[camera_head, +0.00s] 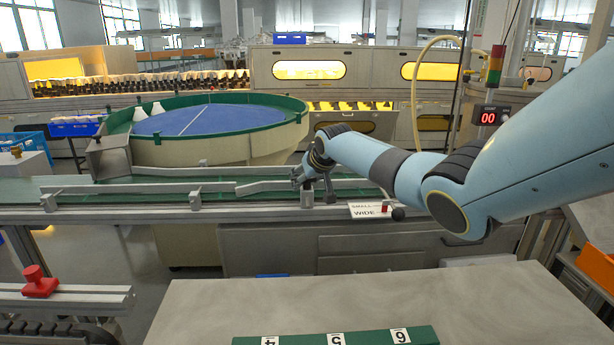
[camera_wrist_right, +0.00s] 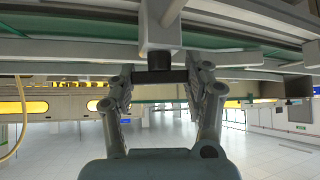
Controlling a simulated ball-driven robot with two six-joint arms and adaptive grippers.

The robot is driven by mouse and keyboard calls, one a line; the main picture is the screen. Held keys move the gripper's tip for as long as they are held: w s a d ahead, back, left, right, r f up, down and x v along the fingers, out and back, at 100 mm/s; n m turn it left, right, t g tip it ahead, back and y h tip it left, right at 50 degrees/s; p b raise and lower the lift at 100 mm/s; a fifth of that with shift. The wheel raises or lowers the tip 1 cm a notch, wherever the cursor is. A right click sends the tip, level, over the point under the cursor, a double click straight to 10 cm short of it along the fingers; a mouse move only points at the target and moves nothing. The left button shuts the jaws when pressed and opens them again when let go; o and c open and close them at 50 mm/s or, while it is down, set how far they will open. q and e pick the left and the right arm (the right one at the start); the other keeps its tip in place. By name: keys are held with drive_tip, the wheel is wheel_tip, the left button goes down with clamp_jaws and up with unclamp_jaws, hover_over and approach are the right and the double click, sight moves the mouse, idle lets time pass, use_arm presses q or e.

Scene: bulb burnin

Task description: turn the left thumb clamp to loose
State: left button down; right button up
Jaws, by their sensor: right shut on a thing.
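My right gripper (camera_head: 312,180) reaches over the conveyor at the rightmost grey clamp post (camera_head: 306,199) in view. In the right wrist view, the gripper (camera_wrist_right: 164,80) is shut on the dark handle of a thumb clamp (camera_wrist_right: 158,60), which joins a grey block (camera_wrist_right: 160,25) on the rail. The fingers stand on both sides of the handle. I cannot tell from the pictures whether this is the left clamp, or whether it is loose. Other grey clamp posts stand along the rail, one mid-left (camera_head: 195,201) and one far left (camera_head: 48,203). My left gripper is not in view.
The conveyor with guide rails (camera_head: 150,188) runs along the front of a round blue turntable (camera_head: 210,120). A SMALL/WIDE label (camera_head: 368,210) with a red marker lies just right of the gripper. A grey table (camera_head: 200,300) with a green numbered strip (camera_head: 300,341) is nearest.

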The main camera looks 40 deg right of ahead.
drive_tip(key=shift+n+y+b, duration=0.45)
drive_tip(key=shift+n+y, duration=0.25)
drive_tip(key=shift+n, duration=0.3)
drive_tip(key=o, duration=1.2)
drive_tip(key=v, duration=1.2)
drive_tip(key=shift+s+d+f, duration=0.1)
drive_tip(key=shift+s+f, duration=0.05)
drive_tip(key=shift+s, duration=0.05)
